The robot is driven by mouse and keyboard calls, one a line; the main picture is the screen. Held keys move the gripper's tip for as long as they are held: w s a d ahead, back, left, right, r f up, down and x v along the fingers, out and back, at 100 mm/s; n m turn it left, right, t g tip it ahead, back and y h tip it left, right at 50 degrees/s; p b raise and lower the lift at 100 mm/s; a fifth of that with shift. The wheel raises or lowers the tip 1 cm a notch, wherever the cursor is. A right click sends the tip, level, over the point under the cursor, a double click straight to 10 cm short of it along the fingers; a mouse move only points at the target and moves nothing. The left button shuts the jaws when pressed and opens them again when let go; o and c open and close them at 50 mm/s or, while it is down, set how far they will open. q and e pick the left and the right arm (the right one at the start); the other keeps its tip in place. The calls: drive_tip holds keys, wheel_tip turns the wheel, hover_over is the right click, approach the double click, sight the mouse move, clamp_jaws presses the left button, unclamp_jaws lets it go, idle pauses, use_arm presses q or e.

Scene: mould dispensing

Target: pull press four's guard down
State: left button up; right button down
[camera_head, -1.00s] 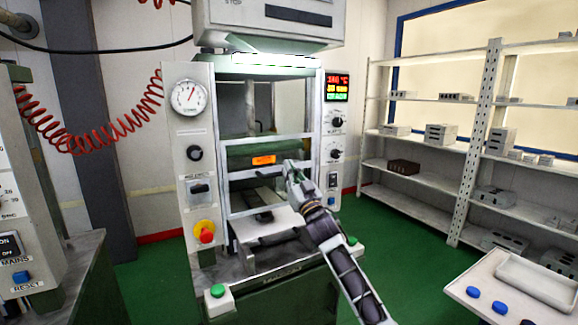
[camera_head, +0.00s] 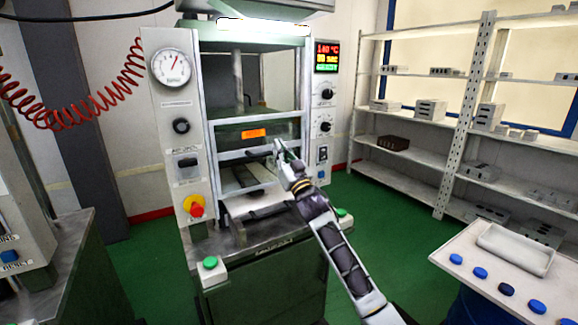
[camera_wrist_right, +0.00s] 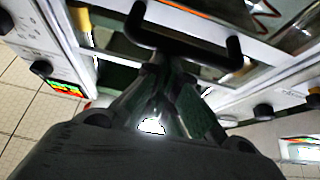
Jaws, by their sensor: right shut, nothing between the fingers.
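The press (camera_head: 172,125) in the middle has a guard (camera_head: 230,154), a pale frame with crossbars and clear panes, across its front. A dark handle (camera_wrist_right: 185,42) on the guard shows in the right wrist view, just beyond my fingertips. My right gripper (camera_head: 277,148) is at the guard's middle crossbar, by the handle. Its fingers (camera_wrist_right: 155,75) are shut with nothing between them, near or against the handle; contact cannot be told. I see no number on the press. My left gripper is out of view.
A green button box (camera_head: 210,264) stands at the press's front left corner, and a red knob (camera_head: 196,209) sits above it. Another machine (camera_head: 42,255) is at left. A pale table (camera_head: 470,250) with blue round pieces is at right. Shelves (camera_head: 440,205) stand behind.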

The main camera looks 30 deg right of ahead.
drive_tip(key=v, duration=1.1)
drive_tip(key=shift+s, duration=0.35)
drive_tip(key=shift+f, duration=0.15)
idle(0.5)
